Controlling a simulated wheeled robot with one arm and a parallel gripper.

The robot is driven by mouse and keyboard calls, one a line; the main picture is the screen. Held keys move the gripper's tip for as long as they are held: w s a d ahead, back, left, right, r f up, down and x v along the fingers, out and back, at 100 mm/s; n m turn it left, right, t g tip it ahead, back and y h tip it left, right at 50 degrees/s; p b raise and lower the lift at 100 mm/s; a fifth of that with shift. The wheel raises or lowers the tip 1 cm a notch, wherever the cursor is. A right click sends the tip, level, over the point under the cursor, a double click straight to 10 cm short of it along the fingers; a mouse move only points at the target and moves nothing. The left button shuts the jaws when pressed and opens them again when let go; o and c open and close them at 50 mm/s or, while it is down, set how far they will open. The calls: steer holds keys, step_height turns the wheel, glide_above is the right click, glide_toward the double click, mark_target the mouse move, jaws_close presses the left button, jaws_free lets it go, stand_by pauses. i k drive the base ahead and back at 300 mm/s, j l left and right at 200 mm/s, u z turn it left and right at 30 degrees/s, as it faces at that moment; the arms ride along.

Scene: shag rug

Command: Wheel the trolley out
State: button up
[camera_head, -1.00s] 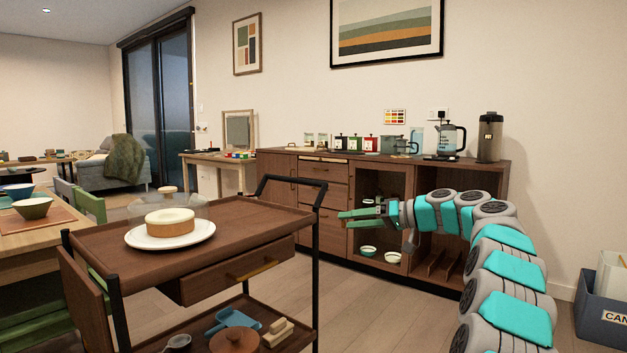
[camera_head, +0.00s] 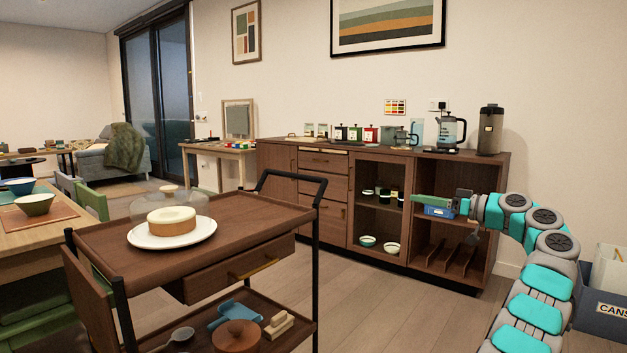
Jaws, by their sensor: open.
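The trolley (camera_head: 120,241) is dark wood with black posts and stands at the front left. Its black push handle (camera_head: 291,177) rises at its right far end. On its top are a white plate (camera_head: 170,241) with a cake (camera_head: 171,220) and a clear dome (camera_head: 181,196). A drawer (camera_head: 240,268) with a brass pull sits below the top. The lower shelf holds a blue dustpan (camera_head: 234,313), a brown round lid (camera_head: 236,337) and a ladle (camera_head: 179,337). My gripper (camera_head: 424,203) is open and empty, pointing left, well right of the handle and apart from it.
A wooden sideboard (camera_head: 321,228) lines the back wall, with a kettle (camera_head: 451,132) and jars on top. A dining table (camera_head: 14,243) and green chairs are at the left. A cans bin (camera_head: 604,312) is at the right. Floor right of the trolley is clear.

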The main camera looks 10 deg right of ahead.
mark_target(244, 221)
steer(key=i+j, duration=0.8)
steer(key=j, duration=0.1)
